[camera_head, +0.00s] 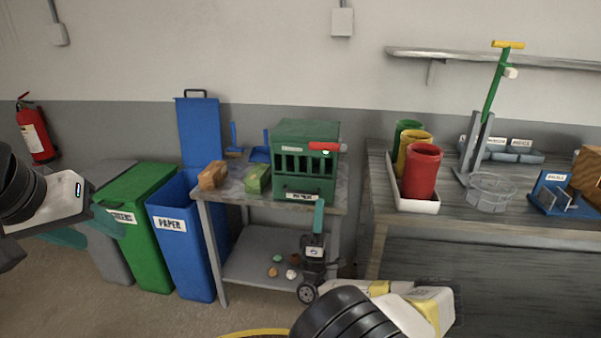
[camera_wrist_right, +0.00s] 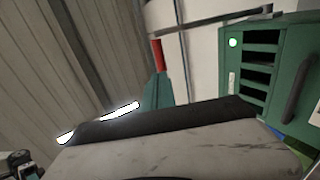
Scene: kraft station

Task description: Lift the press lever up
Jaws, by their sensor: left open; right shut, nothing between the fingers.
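A green slatted box machine (camera_head: 305,133) stands on the small middle table, with a red lever handle (camera_head: 325,146) sticking out at its front right. In the right wrist view the machine (camera_wrist_right: 262,60) is at the right, and a red bar (camera_wrist_right: 158,55) shows just beyond my fingers. My right gripper (camera_head: 319,205) is shut and empty, fingers up, below the red handle; contact cannot be told. A second lever, green with a yellow grip (camera_head: 508,44), stands raised on a grey frame at the right. My left gripper (camera_head: 86,232) is open and empty at the far left.
Green (camera_head: 137,225) and blue (camera_head: 172,250) bins stand left of the small table. Brown (camera_head: 213,175) and green (camera_head: 257,179) blocks lie left of the machine. The right table holds a white tray (camera_head: 418,205) with red, yellow and green cups and a wire basket (camera_head: 492,190).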

